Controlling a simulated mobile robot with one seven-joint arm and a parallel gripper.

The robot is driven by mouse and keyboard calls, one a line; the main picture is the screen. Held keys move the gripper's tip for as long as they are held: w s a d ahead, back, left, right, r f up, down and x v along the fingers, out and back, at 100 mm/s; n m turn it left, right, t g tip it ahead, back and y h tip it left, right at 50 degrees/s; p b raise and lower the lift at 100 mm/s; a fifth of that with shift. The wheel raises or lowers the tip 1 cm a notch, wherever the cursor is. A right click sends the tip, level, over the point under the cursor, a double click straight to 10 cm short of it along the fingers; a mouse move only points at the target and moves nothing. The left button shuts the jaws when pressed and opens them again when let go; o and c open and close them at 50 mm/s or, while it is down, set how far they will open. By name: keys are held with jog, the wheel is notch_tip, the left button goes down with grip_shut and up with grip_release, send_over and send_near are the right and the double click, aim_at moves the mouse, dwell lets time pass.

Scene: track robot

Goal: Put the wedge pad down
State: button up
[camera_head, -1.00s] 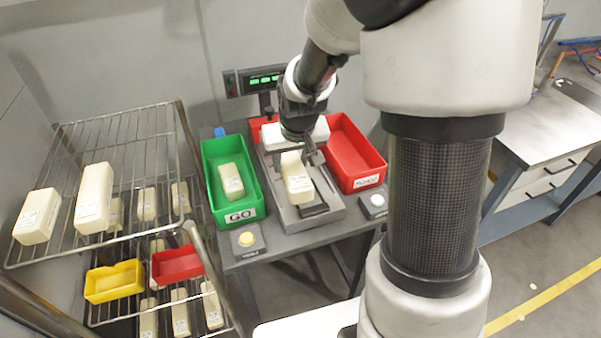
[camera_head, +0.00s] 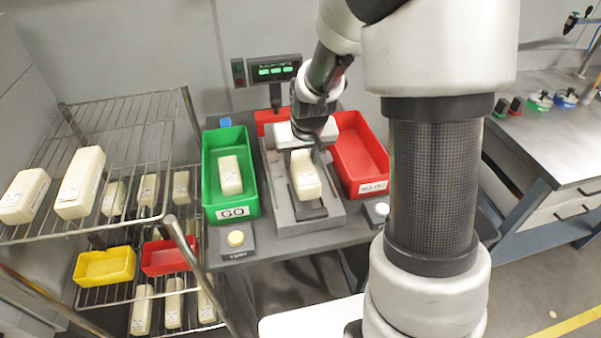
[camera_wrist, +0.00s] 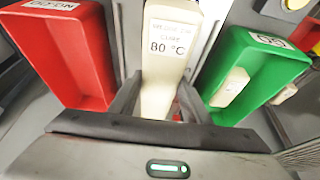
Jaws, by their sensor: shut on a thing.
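The wedge pad (camera_head: 306,180) is a long cream block. My gripper (camera_head: 303,152) is shut on it near its far end and holds it over the grey fixture (camera_head: 330,212) on the table. I cannot tell whether its underside touches the fixture. In the wrist view the pad (camera_wrist: 166,70) stands between the two dark fingers of my gripper (camera_wrist: 160,105), with a label reading 80 °C on its face. The fingers and palm hide its near end.
A green GO bin (camera_head: 211,195) holding a cream block stands left of the fixture. A red bin (camera_head: 360,160) is on the right. A display (camera_head: 274,70) stands behind. A wire rack (camera_head: 130,125) with several cream blocks and small yellow and red bins is at left.

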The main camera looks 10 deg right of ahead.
notch_tip(320, 180, down, 4)
jog(key=shift+s+r, duration=0.1)
jog(key=shift+c, duration=0.9)
jog(key=shift+s+f, duration=0.15)
jog(key=shift+f, duration=0.2)
jog(key=shift+c, duration=1.2)
jog(key=shift+s+f+b, duration=0.15)
jog(key=shift+b, duration=0.15)
jog(key=o, duration=1.3)
jog(key=shift+f, duration=0.1)
jog(key=shift+o, duration=1.1)
jog(key=shift+w, duration=0.25)
jog(key=shift+r, duration=0.2)
